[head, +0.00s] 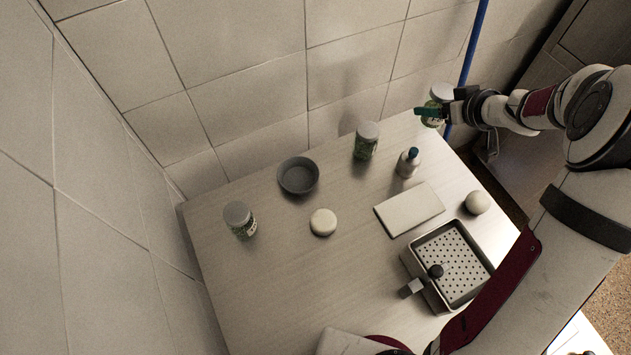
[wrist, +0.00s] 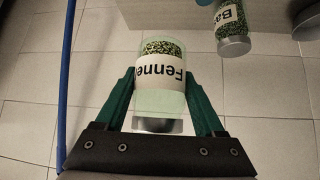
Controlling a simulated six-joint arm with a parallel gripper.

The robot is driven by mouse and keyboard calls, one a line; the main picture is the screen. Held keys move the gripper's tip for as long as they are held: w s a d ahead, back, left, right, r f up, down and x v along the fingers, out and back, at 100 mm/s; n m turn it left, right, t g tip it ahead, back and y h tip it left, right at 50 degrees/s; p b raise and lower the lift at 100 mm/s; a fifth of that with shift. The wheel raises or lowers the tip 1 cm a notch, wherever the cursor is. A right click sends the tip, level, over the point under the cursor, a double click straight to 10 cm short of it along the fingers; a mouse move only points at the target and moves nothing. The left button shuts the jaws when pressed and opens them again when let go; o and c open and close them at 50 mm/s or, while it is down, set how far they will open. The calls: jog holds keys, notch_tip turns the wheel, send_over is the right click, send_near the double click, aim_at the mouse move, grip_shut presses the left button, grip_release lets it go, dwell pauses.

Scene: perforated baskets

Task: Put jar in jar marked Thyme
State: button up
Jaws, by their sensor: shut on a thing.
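My gripper (head: 430,112) is shut on a jar (head: 438,93) with a pale lid, held near the table's far right corner by the wall. In the wrist view, the green fingers of my gripper (wrist: 160,105) clasp this jar's sides, and its label reads "Fenne", the rest being cut off by the curve (wrist: 158,75). A second green-filled jar (head: 366,142) stands near the back edge; a jar at the wrist view's top right (wrist: 231,22) has a label starting "Ba". A third jar (head: 240,219) stands at the left; its label is too small to read. No Thyme label is readable.
The table (head: 270,280) also holds a grey bowl (head: 298,176), a white round item (head: 323,222), a teal-capped bottle (head: 408,163), a white slab (head: 409,209), a pale ball (head: 476,203) and a perforated metal basket (head: 476,284). A blue pole (head: 473,45) stands behind. The table's left front is clear.

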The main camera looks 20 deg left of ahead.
jog(key=s+a+r+n+g+y, duration=0.25)
jog(key=s+a+n, duration=0.2)
jog(key=a, duration=0.35)
jog(key=s+a+r+n+g+y, duration=0.1)
jog(key=s+a+r+n+g, duration=0.2)
jog(key=s+a, duration=0.45)
jog(key=n+g+h, duration=0.1)
jog(key=n+g, duration=0.6)
jog(key=n, duration=0.3)
send_over(237, 212)
notch_tip(237, 212, down, 5)
jog(key=shift+r, duration=0.15)
notch_tip(237, 212, down, 4)
jog(key=shift+a+f, duration=0.1)
jog(key=shift+f, duration=0.1)
jog(key=o, duration=1.6)
jog(key=shift+c, duration=0.2)
